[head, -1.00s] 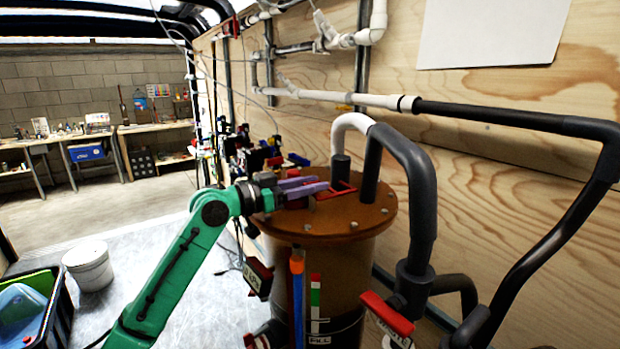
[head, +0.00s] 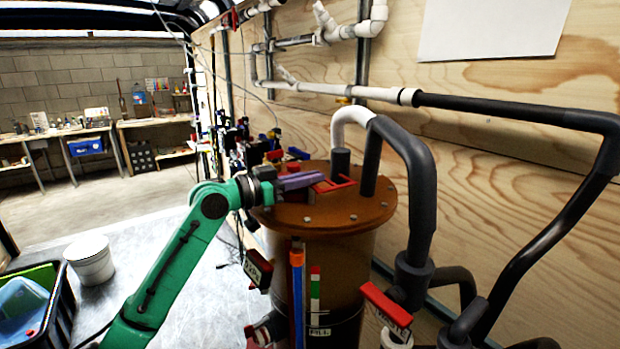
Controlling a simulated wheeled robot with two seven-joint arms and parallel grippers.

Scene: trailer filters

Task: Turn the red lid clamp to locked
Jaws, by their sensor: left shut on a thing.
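The red lid clamp (head: 334,185) is a flat red frame-like handle on top of the brown round lid (head: 300,215) of the filter housing. My left gripper (head: 316,179), with purple fingers on a green arm, reaches in from the left just above the lid. Its fingers are shut on the near left part of the red clamp, partly hiding it. My right gripper is not in view.
Dark grey pipes (head: 415,190) rise from the lid and curve down on the right. Red-handled valves, one labelled WASTE (head: 387,308), surround the housing. A white bucket (head: 91,261) and a black crate (head: 62,318) stand at left. The plywood wall (head: 500,200) is close behind.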

